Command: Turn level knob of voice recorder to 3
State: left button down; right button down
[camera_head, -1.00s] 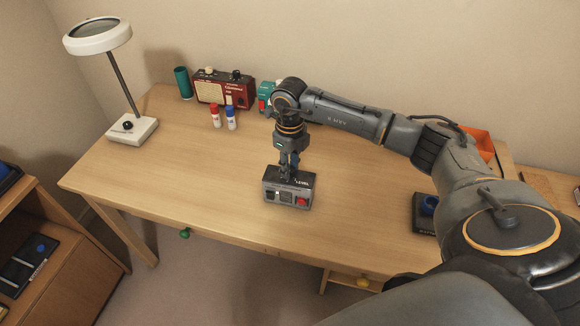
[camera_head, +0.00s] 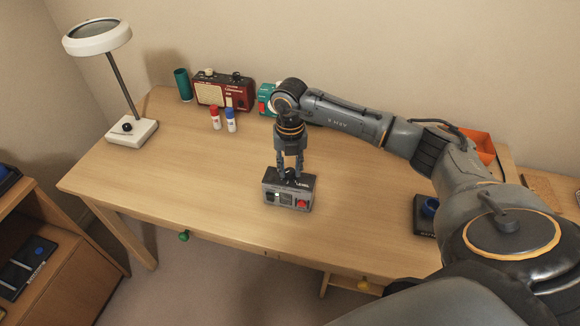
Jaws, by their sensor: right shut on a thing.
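The voice recorder (camera_head: 287,201), a dark grey box with a red button on its front right, sits on the desk near the front edge. The word "LEVEL" is partly readable on its top. My right gripper (camera_head: 290,175) points down onto the recorder's top and is shut on the small dark level knob (camera_head: 289,173). The fingers cover much of the knob, and I cannot read its setting. My left gripper is not in view.
A white lamp (camera_head: 133,133) stands at the desk's left. A red radio (camera_head: 223,91), a green cylinder (camera_head: 183,84), red-capped and blue-capped small bottles (camera_head: 231,121) and a teal device (camera_head: 265,96) stand at the back. The desk (camera_head: 180,190) left of the recorder is clear.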

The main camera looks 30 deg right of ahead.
aim_at(290, 171)
jog(key=shift+m, duration=0.6)
jog(key=c, duration=1.1)
grip_release()
jog(key=shift+o, duration=0.2)
notch_tip(290, 171, up, 12)
